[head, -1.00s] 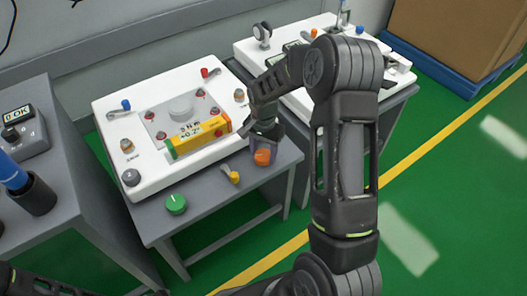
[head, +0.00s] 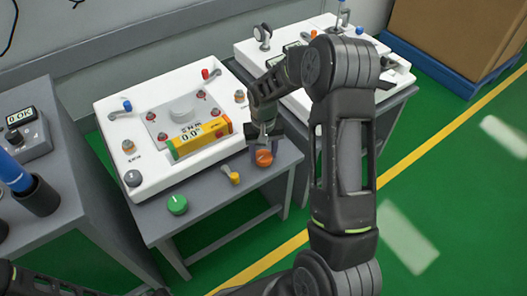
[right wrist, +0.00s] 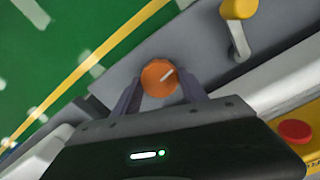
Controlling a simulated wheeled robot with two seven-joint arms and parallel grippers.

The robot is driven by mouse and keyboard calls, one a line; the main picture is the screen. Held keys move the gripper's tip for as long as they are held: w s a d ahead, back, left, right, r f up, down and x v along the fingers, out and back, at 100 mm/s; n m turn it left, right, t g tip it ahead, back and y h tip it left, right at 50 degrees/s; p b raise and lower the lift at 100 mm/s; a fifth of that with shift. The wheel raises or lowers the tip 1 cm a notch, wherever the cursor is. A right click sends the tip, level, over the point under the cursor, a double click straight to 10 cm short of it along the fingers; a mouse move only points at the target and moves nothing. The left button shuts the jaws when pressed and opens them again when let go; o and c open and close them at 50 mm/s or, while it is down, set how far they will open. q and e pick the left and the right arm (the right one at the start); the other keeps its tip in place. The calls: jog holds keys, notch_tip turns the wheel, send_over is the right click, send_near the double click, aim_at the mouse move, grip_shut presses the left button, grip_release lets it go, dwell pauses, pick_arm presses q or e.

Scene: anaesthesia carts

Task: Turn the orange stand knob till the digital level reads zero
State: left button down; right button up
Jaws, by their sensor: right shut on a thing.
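The orange stand knob (head: 264,158) sits at the right front corner of the grey stand, beside the white plate. My right gripper (head: 264,152) reaches down to it and is shut on it. In the right wrist view the knob (right wrist: 158,78) is between the two fingers (right wrist: 160,88), its white pointer line facing up and right. The yellow digital level (head: 205,136) with a green end lies on the white plate, and its display reads 0.0°. My left gripper is out of view.
A yellow lever (head: 233,177) and a green knob (head: 177,204) are on the stand's front edge, left of the orange knob. A grey cart (head: 60,215) with a small "0 OK" display stands at left. A second white-topped table (head: 250,58) is behind. Green floor is clear at right.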

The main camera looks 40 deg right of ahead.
aim_at(263, 155)
jog(key=shift+n, duration=1.7)
jog(key=o, duration=1.4)
jog(key=shift+r, duration=0.15)
notch_tip(263, 155, up, 8)
jog(key=shift+f+p, duration=0.2)
jog(key=shift+p, duration=0.65)
